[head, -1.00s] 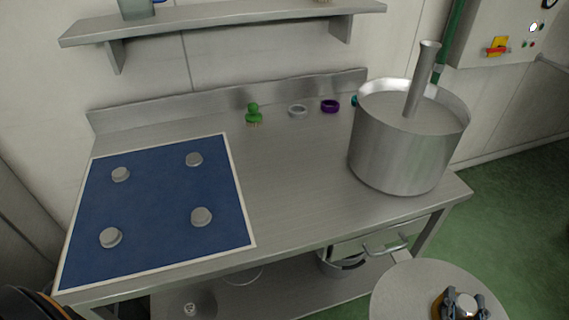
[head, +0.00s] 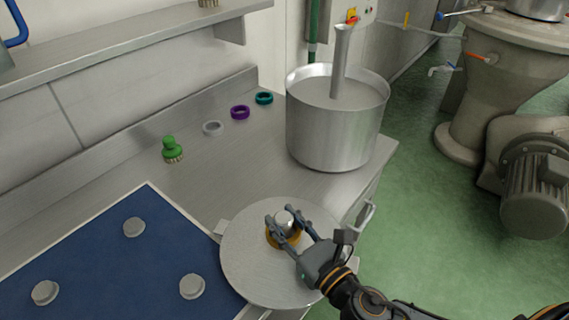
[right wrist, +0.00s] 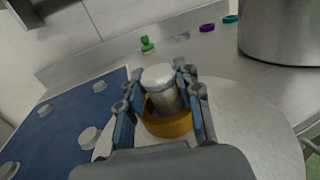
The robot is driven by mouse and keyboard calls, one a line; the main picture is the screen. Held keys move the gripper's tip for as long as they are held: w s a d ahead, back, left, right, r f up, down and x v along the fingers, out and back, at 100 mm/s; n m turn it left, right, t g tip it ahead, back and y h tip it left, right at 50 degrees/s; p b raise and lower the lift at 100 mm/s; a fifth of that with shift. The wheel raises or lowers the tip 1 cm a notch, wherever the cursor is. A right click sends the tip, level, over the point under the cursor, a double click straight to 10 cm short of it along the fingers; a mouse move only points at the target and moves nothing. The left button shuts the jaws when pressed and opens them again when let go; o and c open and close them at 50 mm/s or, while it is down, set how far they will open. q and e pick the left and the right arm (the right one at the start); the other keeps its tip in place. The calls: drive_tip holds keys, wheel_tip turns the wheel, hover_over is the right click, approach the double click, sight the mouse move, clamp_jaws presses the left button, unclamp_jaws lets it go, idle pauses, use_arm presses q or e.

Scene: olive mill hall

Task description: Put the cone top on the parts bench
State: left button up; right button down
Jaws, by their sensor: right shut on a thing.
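My right gripper (head: 284,238) is shut on the upright metal knob (head: 284,218) of the cone top, with a finger on each side. The cone top (head: 252,272) is a wide, pale grey round plate with a golden collar around its knob. It looks roughly level and overlaps the front edge of the parts bench (head: 200,180) in the head view, covering a corner of the blue mat. The gap beneath it is hard to judge. In the right wrist view the knob (right wrist: 161,88) stands between the fingers. My left gripper is not in view.
The blue mat (head: 90,255) carries several grey pucks. A green brush (head: 172,149) and grey, purple and teal rings lie along the back. Bare steel lies between.

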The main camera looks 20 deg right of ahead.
drive_tip(key=w+y, duration=0.1)
drive_tip(key=w+a+n+y, duration=0.1)
drive_tip(key=w+r, duration=0.1)
drive_tip(key=shift+w+a+r+n+g+y, duration=0.1)
drive_tip(key=shift+w+a+n+g+y, duration=0.15)
drive_tip(key=shift+n+g+y, duration=0.15)
drive_tip(key=w, duration=0.1)
drive_tip(key=w+n+g+y, duration=0.1)
drive_tip(key=w, duration=0.1)
drive_tip(key=w+a+r+y, duration=0.1)
drive_tip(key=shift+w+a+n, duration=0.1)
drive_tip(key=shift+w+n, duration=0.05)
drive_tip(key=shift+n, duration=0.15)
drive_tip(key=w+d+r+n+g+y, duration=0.25)
drive_tip(key=w+r, duration=0.25)
drive_tip(key=w, duration=0.4)
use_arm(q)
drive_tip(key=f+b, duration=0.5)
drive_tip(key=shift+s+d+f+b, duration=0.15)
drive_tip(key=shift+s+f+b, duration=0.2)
use_arm(e)
wheel_tip(320, 180, down, 10)
drive_tip(key=d, duration=0.1)
drive_tip(key=shift+w+r+m+t, duration=0.15)
drive_tip(key=shift+w+m+t, duration=0.1)
drive_tip(key=shift+m+t, duration=0.15)
drive_tip(key=shift+h, duration=0.25)
